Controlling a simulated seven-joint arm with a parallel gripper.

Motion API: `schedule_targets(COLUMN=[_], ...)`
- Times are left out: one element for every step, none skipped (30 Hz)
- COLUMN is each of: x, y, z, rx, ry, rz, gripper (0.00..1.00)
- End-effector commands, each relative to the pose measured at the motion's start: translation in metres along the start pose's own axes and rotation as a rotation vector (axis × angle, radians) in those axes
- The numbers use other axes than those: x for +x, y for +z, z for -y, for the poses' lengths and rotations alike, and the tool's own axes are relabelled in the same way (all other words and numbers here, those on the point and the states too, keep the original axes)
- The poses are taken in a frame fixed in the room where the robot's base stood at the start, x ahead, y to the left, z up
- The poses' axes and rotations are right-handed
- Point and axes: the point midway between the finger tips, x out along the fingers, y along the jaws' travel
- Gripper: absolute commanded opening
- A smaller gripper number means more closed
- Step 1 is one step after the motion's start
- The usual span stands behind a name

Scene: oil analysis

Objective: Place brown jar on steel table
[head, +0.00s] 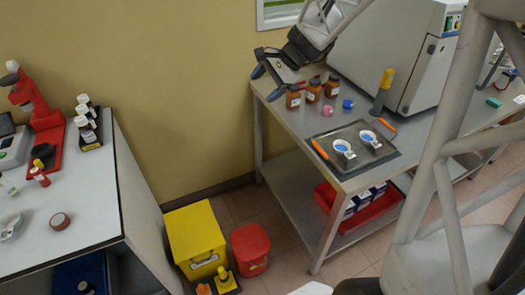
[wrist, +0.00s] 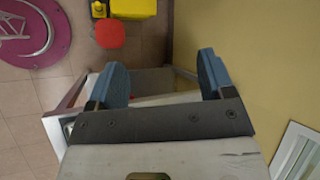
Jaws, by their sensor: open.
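Three brown jars with white labels stand in a row on the steel table (head: 292,130), at its back left corner: a left jar (head: 293,98), a middle jar (head: 313,92) and a right jar (head: 332,87). The frames do not show which one is meant. My gripper (head: 266,76) is at the table's back left corner, beside and above the left jar. In the wrist view my gripper (wrist: 160,72) has its two blue fingers wide apart with nothing between them. No jar can be made out in the wrist view.
A black tray (head: 340,173) with two white dishes lies at the table's front. A grey machine (head: 385,45) fills the back right. A white bench (head: 85,190) stands left.

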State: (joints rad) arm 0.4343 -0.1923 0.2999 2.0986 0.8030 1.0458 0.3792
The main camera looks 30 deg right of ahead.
Motion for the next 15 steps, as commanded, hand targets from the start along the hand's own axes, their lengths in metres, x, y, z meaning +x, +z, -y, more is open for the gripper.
schedule_targets(x=[0.000, 0.000, 0.000, 0.001, 0.000, 0.000, 0.000, -0.001, -0.001, -0.002, -0.002, -0.003, -0.004, -0.005, -0.006], y=[0.021, 0.030, 0.043, 0.052, 0.061, 0.073, 0.082, 0.090, 0.100, 0.108, 0.115, 0.125, 0.131, 0.138, 0.146], z=[-0.006, -0.011, -0.017, -0.022, -0.027, -0.034, -0.040, -0.045, -0.052, -0.058, -0.064, -0.072, -0.078, -0.084, -0.093], rx=[-0.065, -0.101, -0.151, -0.188, -0.225, -0.274, -0.312, -0.349, -0.400, -0.437, -0.474, -0.525, -0.562, -0.601, -0.650], ry=[0.030, 0.049, 0.074, 0.092, 0.110, 0.134, 0.153, 0.171, 0.195, 0.211, 0.229, 0.251, 0.268, 0.285, 0.308], rz=[-0.014, -0.022, -0.034, -0.042, -0.050, -0.060, -0.068, -0.077, -0.088, -0.096, -0.104, -0.116, -0.124, -0.133, -0.143], gripper=[0.75, 0.75, 0.75, 0.75, 0.75, 0.75, 0.75, 0.75, 0.75, 0.75, 0.75, 0.75, 0.75, 0.75, 0.75])
